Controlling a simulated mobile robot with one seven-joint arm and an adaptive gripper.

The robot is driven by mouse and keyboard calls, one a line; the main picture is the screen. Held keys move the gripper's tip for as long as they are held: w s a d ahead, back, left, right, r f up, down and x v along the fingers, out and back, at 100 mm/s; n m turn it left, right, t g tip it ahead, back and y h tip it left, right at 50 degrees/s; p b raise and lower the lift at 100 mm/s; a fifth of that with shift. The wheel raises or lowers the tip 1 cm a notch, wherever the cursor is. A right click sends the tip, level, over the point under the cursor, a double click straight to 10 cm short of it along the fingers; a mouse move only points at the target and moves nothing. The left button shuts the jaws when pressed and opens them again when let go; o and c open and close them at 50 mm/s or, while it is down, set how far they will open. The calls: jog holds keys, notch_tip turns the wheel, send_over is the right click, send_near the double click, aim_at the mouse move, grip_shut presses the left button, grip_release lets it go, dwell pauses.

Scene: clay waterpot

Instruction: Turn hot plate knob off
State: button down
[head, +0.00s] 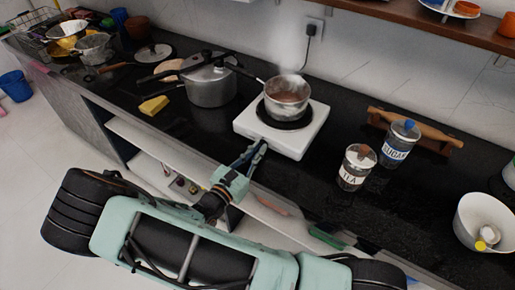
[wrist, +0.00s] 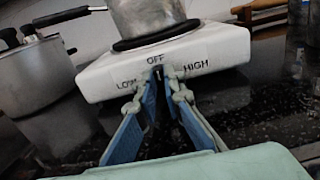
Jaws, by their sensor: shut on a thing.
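The white hot plate (head: 308,140) stands on the black counter with a steaming metal saucepan (head: 287,100) on its dark burner. In the wrist view, the hot plate's front (wrist: 222,50) carries the labels LOW, OFF and HIGH around a small dark knob (wrist: 158,72). My gripper (wrist: 159,80) is shut on the knob, with one blue-padded finger on each side of it. In the head view my gripper (head: 259,148) reaches the hot plate's front left side from the counter edge. The fingers hide most of the knob, so I cannot tell its setting.
A pressure cooker (head: 211,84) stands left of the hot plate, near the saucepan's handle. A yellow sponge (head: 153,106) lies further left. The TEA jar (head: 356,168) and SUGAR jar (head: 400,144) stand to the right. The counter directly around the hot plate's front is clear.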

dwell(0.4)
jog(key=c, duration=2.3)
grip_release()
jog(key=v, duration=1.2)
